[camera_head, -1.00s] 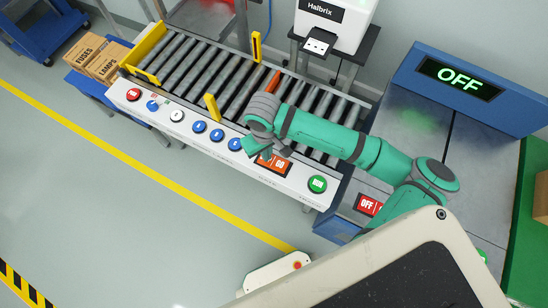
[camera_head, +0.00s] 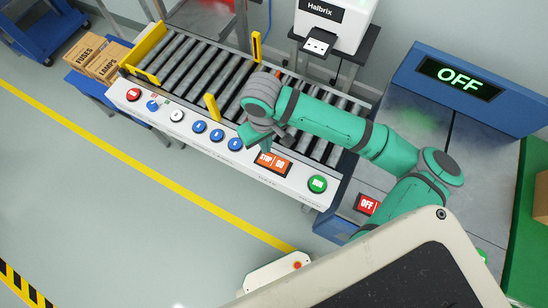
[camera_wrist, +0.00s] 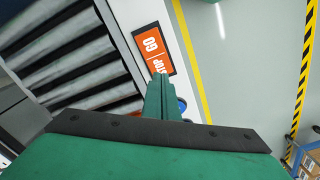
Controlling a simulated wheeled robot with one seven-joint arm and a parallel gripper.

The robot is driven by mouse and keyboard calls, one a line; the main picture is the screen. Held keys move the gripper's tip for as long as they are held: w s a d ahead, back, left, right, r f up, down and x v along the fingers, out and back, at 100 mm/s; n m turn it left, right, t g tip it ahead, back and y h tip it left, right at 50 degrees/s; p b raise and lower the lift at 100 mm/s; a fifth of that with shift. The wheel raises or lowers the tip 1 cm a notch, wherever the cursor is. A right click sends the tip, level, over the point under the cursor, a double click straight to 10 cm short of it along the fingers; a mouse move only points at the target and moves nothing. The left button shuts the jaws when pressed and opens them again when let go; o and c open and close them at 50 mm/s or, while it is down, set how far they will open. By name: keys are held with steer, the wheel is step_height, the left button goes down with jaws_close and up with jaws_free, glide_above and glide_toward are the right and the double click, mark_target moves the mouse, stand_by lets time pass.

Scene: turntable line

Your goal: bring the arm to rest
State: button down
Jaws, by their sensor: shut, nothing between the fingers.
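My arm (camera_head: 325,118) is green with grey joint bands and reaches left over the roller conveyor. My gripper (camera_head: 262,143) hangs over the front edge of the conveyor, just above and left of the orange STOP/GO panel (camera_head: 273,163). In the wrist view my gripper (camera_wrist: 160,88) is shut and empty, its fingers together. The STOP/GO panel (camera_wrist: 154,48) lies beyond the fingertips there, and the fingers cover part of its lower end. Whether the fingers touch the panel face cannot be told.
The conveyor front (camera_head: 190,143) carries several round buttons, including a green one (camera_head: 317,184). A printer (camera_head: 333,22) stands behind. At right are a blue machine with an OFF display (camera_head: 459,79) and a red OFF switch (camera_head: 367,204). Boxes (camera_head: 107,63) sit at left.

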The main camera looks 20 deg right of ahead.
steer(key=shift+r, duration=0.3)
stand_by(0.5)
